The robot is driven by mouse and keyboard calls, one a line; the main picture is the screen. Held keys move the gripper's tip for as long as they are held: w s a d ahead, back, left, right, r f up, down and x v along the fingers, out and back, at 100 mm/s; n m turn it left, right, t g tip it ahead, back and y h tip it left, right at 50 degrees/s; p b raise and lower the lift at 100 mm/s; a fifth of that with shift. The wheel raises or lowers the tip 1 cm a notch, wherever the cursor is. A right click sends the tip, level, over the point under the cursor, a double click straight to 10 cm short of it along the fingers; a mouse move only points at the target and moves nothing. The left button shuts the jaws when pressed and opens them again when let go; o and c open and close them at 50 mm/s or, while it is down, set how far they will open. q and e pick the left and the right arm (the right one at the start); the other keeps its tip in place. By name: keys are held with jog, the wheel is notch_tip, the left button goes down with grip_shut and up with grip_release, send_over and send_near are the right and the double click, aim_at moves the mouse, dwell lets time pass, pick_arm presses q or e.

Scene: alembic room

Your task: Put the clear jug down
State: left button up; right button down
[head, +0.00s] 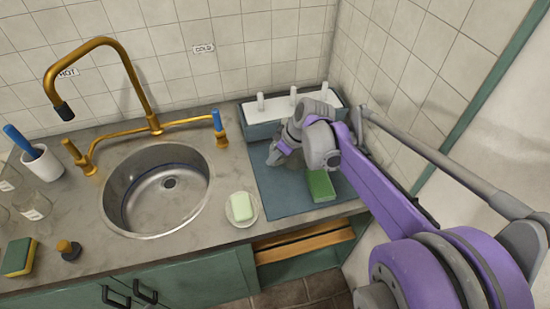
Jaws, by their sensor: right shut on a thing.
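My right arm comes in from the right. Its gripper (285,152) is over the back part of a blue mat (275,203) to the right of the sink, in front of a rack. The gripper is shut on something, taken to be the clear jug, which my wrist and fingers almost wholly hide. I cannot tell whether the jug touches the mat. My left gripper is out of view.
A rack with upright pegs (262,128) stands behind. A soap dish (241,218) sits left of the mat, beside the sink (133,205). Glass bottles (32,204) stand far left.

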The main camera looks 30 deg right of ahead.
jog(key=shift+f, duration=0.45)
jog(key=c, duration=1.2)
grip_release()
jog(key=shift+f, duration=0.1)
jog(key=shift+c, duration=0.2)
jog(key=o, duration=0.4)
